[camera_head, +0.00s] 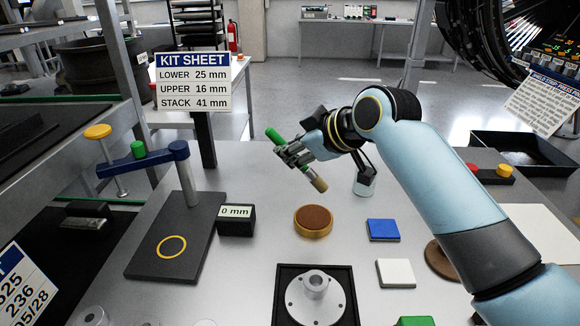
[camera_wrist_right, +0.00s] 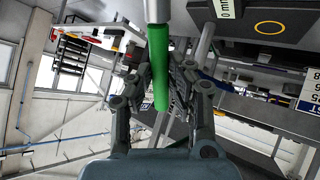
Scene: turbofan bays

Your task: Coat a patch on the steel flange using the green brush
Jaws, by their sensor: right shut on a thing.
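My right gripper (camera_head: 293,154) is shut on the green brush (camera_head: 275,136), above the table. The brush is tilted, with its green handle up to the left and its tan tip down to the right. Its green handle (camera_wrist_right: 159,60) also runs between the fingers in the wrist view. A steel flange (camera_head: 298,307), a round plate with a raised hub, lies in a black square tray (camera_head: 349,277) at the front. The brush tip is apart from it, higher up in the picture. I cannot make out a patch on the flange. My left gripper is not in view.
A round brown-topped dish (camera_head: 313,221) sits behind the flange. Blue (camera_head: 383,230) and white (camera_head: 396,273) square blocks lie to its right. A dark stand (camera_head: 165,250) with a blue arm and a "0 mm" block (camera_head: 236,220) stand left. A clear jar (camera_head: 364,186) is behind.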

